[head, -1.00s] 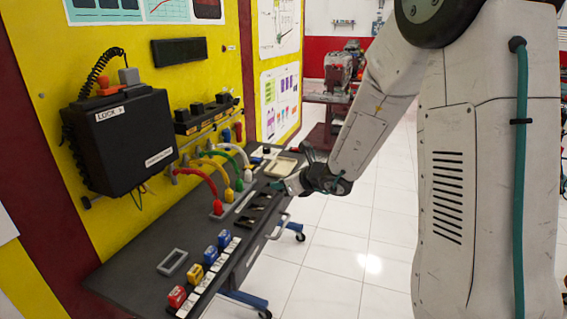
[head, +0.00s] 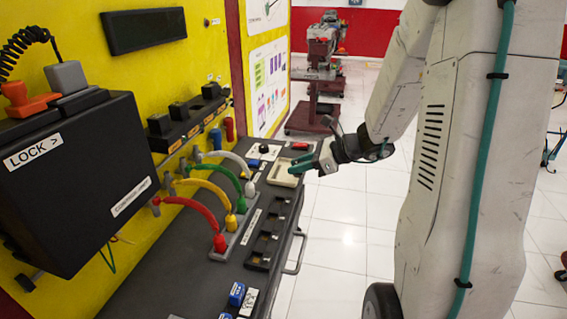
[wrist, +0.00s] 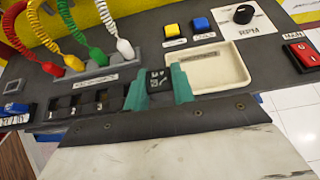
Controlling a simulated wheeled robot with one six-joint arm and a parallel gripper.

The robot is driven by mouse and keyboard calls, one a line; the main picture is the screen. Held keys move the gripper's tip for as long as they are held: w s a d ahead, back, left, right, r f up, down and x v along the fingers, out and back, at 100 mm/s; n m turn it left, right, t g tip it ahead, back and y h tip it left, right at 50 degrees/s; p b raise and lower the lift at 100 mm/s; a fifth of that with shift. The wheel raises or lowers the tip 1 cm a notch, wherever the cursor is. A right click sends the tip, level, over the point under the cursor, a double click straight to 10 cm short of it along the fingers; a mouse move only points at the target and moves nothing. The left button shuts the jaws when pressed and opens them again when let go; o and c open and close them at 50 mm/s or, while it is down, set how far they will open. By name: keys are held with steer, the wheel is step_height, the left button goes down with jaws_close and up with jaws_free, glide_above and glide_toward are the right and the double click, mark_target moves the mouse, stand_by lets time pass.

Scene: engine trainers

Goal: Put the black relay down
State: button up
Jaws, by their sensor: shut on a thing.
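The black relay (wrist: 158,78) shows in the wrist view, upright between the two teal fingers of my gripper (wrist: 159,91). The gripper is shut on it. In the head view my gripper (head: 312,160) is over the front edge of the bench, beside the cream tray (head: 285,180); I cannot make out the relay there. In the wrist view the tray (wrist: 235,80) looks empty and lies just right of and beyond the fingers. Left of the fingers is a row of dark sockets (wrist: 88,101), also seen in the head view (head: 264,240).
Red, yellow, green and white coiled cables (head: 205,200) arch from the yellow panel to the bench. A black lock box (head: 80,175) hangs at left.

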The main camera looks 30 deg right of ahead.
glide_above(286, 173)
steer(key=s, duration=0.1)
steer(key=shift+f, duration=0.4)
steer(key=shift+w+f, duration=0.2)
steer(key=shift+w, duration=0.35)
steer(key=shift+s+f, duration=0.1)
steer(key=shift+f, duration=1.45)
steer(key=shift+f, duration=0.2)
steer(key=o, duration=1)
